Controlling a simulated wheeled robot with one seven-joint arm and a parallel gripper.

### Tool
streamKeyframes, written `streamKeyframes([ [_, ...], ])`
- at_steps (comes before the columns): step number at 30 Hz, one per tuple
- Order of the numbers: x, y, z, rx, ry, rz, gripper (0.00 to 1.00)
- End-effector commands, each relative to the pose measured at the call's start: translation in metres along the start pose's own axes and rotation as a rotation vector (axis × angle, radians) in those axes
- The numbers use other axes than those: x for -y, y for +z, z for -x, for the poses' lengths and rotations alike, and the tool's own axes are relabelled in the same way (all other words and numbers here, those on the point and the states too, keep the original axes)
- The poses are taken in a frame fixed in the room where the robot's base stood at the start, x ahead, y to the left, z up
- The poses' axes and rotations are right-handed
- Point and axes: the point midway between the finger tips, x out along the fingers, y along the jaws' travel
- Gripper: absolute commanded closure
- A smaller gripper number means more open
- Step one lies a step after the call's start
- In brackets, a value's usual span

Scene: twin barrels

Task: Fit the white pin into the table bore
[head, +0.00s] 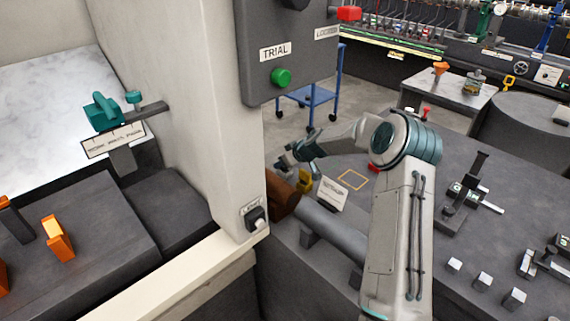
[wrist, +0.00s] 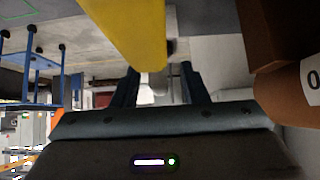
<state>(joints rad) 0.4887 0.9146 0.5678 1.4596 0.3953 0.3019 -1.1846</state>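I cannot make out the white pin or the table bore for certain in either view. My gripper (head: 288,160) is beyond the grey pillar, over the left edge of the dark table (head: 330,160). A yellow block (head: 304,181) also shows beside the gripper in the head view.
The pillar (head: 190,90) stands left. Several white-topped blocks (head: 484,281) are at right.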

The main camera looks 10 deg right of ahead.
Motion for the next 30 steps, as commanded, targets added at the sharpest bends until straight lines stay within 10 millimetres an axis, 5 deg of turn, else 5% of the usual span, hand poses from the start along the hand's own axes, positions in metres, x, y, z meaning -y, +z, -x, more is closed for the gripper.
streamKeyframes([
  [5,0.0,0.0,0.0,0.0,0.001,0.0,0.6],
  [9,0.0,0.0,0.0,0.0,0.001,0.0,0.99],
  [22,-0.001,-0.002,0.003,-0.001,0.002,0.001,1.0],
  [30,-0.001,-0.022,0.022,-0.003,0.004,0.004,1.0],
])
